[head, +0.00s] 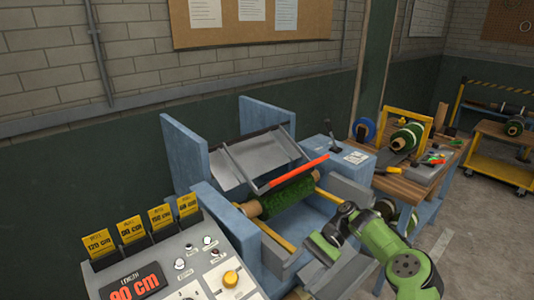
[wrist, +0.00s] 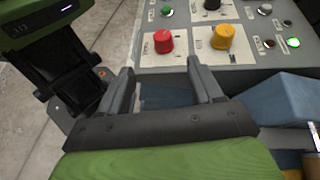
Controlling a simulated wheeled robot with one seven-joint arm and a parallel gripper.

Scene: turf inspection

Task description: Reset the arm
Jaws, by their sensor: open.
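My gripper (wrist: 160,76) shows in the wrist view with its two grey fingers apart and nothing between them. Beyond the fingertips is the sloped grey control panel (wrist: 270,58). My green arm reaches in from the lower right of the head view, bent near the blue machine (head: 178,158). In the head view my gripper is partly hidden and its fingertips are hard to make out. A green turf roll (head: 287,200) on a core lies in the machine, under a grey guard with a red-orange edge (head: 300,174).
The panel (head: 190,262) has a red "90 cm" display, yellow length cards (head: 131,229) and several knobs. The wrist view shows a red knob (wrist: 163,41) and a yellow knob (wrist: 222,37). A wooden bench (head: 410,178) with tools and a yellow cart (head: 500,172) stand right.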

